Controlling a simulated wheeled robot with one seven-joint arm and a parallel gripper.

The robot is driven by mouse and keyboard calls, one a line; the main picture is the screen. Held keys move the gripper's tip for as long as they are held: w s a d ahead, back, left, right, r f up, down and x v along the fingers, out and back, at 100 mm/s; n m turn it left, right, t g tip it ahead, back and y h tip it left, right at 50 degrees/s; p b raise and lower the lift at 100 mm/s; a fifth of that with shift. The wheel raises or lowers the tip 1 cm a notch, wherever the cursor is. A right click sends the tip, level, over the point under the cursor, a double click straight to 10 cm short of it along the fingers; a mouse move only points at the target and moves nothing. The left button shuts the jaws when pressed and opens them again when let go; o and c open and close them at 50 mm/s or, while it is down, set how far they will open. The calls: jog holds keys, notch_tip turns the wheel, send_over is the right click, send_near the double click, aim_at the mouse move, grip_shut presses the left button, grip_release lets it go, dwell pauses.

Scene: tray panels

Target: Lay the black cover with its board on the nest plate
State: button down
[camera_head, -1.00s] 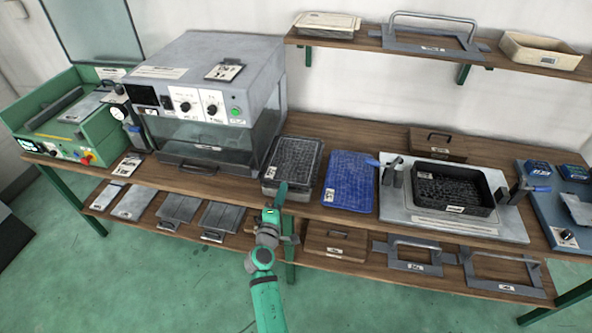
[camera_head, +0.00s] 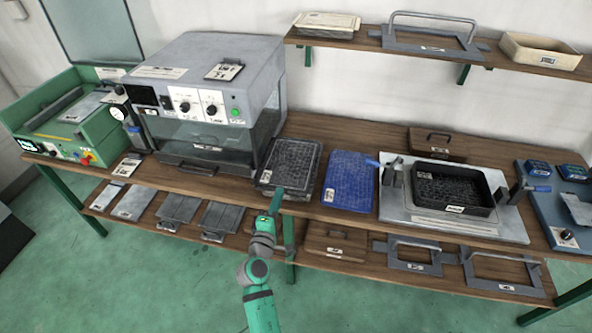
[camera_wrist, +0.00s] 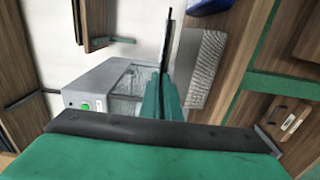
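The black cover (camera_head: 291,163) is a flat panel with a dark speckled face and a small white label at its front left corner. It is left of the blue panel, slightly above the bench. My gripper (camera_head: 276,200) is at its front edge, fingers together on it. In the wrist view the cover (camera_wrist: 166,40) shows nearly edge-on as a thin dark strip between my green fingers (camera_wrist: 162,95). A grey patterned surface (camera_wrist: 208,62) lies beneath it, apart from it. The light-grey plate with clamps (camera_head: 398,212), apparently the nest plate, is to the right with a black walled tray (camera_head: 455,209) on it.
A blue panel (camera_head: 348,180) lies between the cover and the clamp plate. The grey oven-like machine (camera_head: 215,85) stands close on the left. Upright clamps (camera_head: 391,174) flank the black tray. A shelf (camera_head: 365,44) hangs above the bench at the back.

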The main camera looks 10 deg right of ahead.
jog(key=s+a+r, duration=0.1)
jog(key=s+r, duration=0.2)
jog(key=s, duration=0.2)
jog(key=shift+a, duration=0.35)
jog(key=shift+r, duration=0.2)
dwell(0.4)
